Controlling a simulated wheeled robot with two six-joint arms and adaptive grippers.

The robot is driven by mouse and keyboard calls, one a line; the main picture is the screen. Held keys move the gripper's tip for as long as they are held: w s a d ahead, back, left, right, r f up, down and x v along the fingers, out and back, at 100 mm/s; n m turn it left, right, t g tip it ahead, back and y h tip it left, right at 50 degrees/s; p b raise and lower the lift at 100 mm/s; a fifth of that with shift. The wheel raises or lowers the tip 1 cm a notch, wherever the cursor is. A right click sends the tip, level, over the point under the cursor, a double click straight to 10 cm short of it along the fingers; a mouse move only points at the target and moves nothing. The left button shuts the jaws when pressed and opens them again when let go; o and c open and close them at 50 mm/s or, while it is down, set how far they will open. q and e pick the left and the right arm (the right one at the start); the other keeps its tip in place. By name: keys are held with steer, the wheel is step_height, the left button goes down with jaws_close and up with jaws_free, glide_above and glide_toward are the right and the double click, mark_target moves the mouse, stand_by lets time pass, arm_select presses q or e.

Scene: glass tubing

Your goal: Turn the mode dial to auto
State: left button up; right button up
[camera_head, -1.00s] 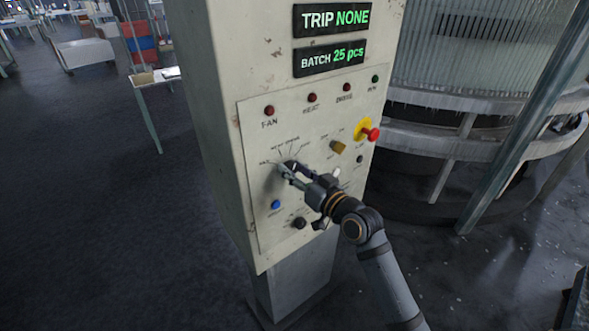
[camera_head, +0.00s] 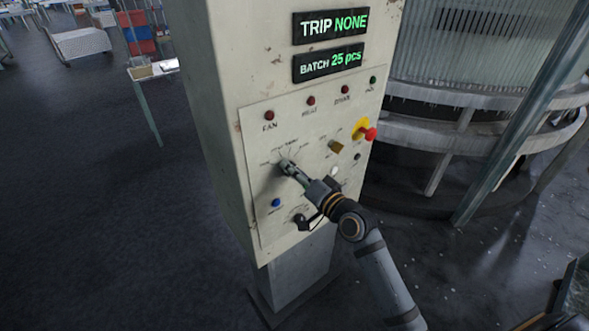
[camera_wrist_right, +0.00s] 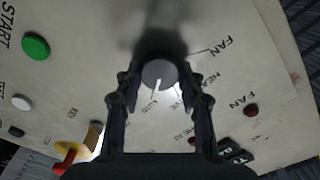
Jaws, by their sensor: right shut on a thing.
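The mode dial is a dark grey round knob on the cream control panel (camera_head: 312,215). In the right wrist view the dial (camera_wrist_right: 159,73) sits between the two fingertips, and its white pointer line points down the picture toward a small label I cannot read with certainty. My right gripper (camera_head: 287,166) is shut on the dial and hides most of it in the head view. The right wrist view shows the gripper (camera_wrist_right: 158,82) with a finger on each side of the knob. My left gripper is not in view.
A red emergency knob on a yellow base (camera_head: 368,132) and a brass-coloured switch (camera_head: 336,146) lie right of the dial. A blue button (camera_head: 276,202) is below it. Red lamps (camera_head: 269,115) are above. Displays read TRIP NONE (camera_head: 331,25) and BATCH 25 pcs (camera_head: 330,63).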

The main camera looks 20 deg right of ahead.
stand_by(0.4)
steer(key=o, duration=1.2)
steer(key=v, duration=0.7)
steer(key=shift+s, duration=0.2)
steer(key=shift+d, duration=0.1)
